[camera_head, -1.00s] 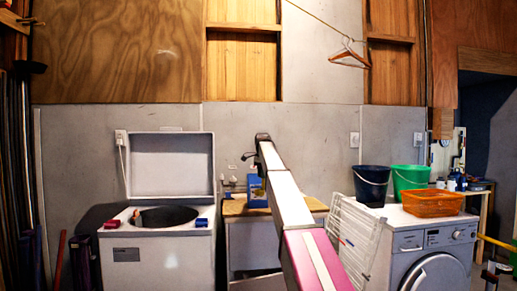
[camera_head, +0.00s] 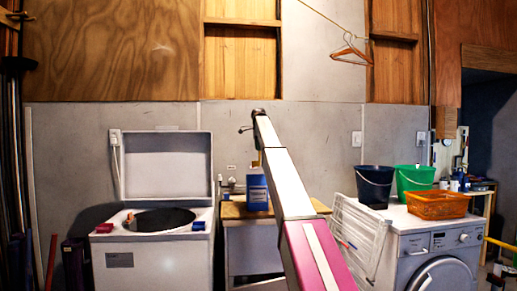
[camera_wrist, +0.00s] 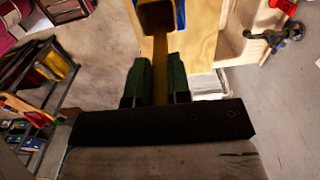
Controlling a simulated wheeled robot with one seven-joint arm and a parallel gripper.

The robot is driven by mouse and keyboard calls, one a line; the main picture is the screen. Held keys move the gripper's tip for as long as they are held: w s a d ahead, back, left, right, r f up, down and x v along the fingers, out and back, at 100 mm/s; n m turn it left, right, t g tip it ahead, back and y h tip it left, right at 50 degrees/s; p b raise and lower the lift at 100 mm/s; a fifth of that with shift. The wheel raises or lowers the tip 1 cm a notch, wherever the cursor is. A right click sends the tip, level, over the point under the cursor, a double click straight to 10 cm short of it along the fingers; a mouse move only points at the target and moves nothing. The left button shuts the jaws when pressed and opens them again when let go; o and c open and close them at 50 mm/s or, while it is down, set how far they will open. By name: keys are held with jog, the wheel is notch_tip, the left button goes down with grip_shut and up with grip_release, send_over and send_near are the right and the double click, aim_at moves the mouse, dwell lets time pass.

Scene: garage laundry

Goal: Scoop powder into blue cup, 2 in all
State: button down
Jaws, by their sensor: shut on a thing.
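My gripper (camera_wrist: 157,68) is shut on the brown-yellow handle of a scoop (camera_wrist: 157,15) in the wrist view. The scoop's hollow end is at the top edge, and I cannot tell whether powder is in it. In the head view the arm's end is raised above a blue container with a pale label (camera_head: 257,190), on the wooden-topped counter (camera_head: 233,211). A blue cup (camera_head: 198,226) sits on the front right of the open white washer (camera_head: 150,262). A red cup (camera_head: 103,227) sits at its front left. I see no powder.
The washer's raised lid (camera_head: 167,165) stands left of the arm. At right, a dark bucket (camera_head: 373,186), a green bucket (camera_head: 413,178) and an orange basket (camera_head: 437,205) stand on a front-loading machine (camera_head: 432,254). A white rack (camera_head: 357,235) leans beside it.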

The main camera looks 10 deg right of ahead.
jog(key=shift+f, duration=5.75)
jog(key=shift+f, duration=1.2)
notch_tip(320, 180, up, 14)
